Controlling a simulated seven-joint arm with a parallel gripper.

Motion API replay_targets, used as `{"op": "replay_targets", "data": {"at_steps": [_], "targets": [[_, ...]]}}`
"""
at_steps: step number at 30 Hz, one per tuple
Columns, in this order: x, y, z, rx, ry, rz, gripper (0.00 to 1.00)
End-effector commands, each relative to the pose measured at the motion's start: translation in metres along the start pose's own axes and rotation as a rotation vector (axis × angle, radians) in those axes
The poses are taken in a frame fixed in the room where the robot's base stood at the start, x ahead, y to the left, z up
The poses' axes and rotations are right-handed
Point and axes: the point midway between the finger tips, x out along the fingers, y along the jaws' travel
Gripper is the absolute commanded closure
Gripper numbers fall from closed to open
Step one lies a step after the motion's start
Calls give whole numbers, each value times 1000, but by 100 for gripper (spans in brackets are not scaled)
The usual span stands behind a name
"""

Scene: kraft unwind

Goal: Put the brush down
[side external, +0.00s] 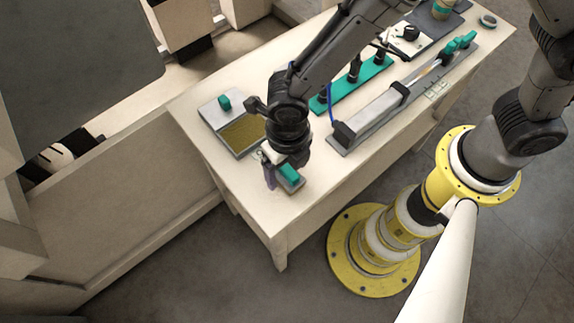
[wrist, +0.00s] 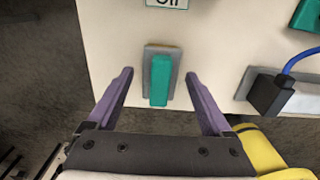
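The brush, a grey block with a teal grip, lies on the pale table near its front left corner in the side view (side external: 290,174). In the wrist view the brush (wrist: 160,80) lies flat near the table edge, between and slightly beyond the fingers. My gripper (wrist: 159,74) is open, with its two purple fingers apart and a clear gap between each fingertip and the brush. In the side view my gripper points down beside the brush, and only one purple finger shows clearly.
A shallow tray (side external: 246,149) with a teal-knobbed lid (side external: 211,112) stands behind the gripper. A teal tool rack (side external: 371,72) and a long grey device (side external: 376,116) with a blue cable stand to the right. The table's front edge is close to the brush.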

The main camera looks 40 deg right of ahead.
Motion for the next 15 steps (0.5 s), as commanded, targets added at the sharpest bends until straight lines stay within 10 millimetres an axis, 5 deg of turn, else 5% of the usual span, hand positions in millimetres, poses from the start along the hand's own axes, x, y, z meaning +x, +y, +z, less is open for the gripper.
{"op": "replay_targets", "data": {"at_steps": [8, 15], "targets": [[-4, 0, 0, 0, -1, 1, 16], [-41, 1, 1, 0, -4, 5, 16]]}}
